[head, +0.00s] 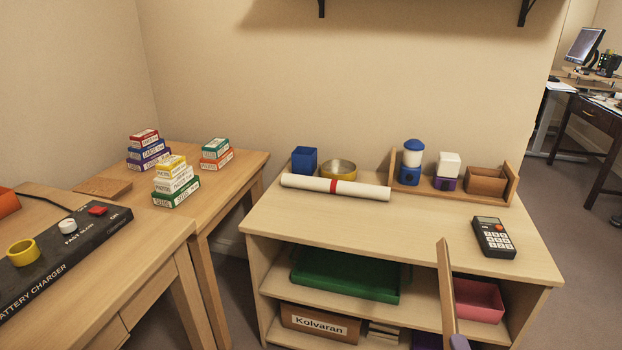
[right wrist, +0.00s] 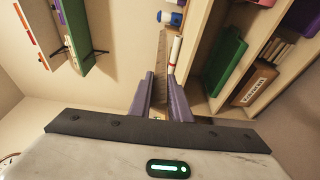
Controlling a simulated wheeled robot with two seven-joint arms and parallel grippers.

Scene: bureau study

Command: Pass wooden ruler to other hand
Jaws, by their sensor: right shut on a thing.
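The wooden ruler (head: 446,285) stands nearly upright at the lower right of the head view, in front of the shelf unit. My right gripper is shut on its lower end, and only a bit of that gripper shows at the bottom edge of the head view. In the right wrist view the ruler (right wrist: 153,70) runs away from the camera between the two purple-grey fingers of my right gripper (right wrist: 161,82). My left gripper is in neither view.
A desk with small boxes (head: 176,182) stands at left.

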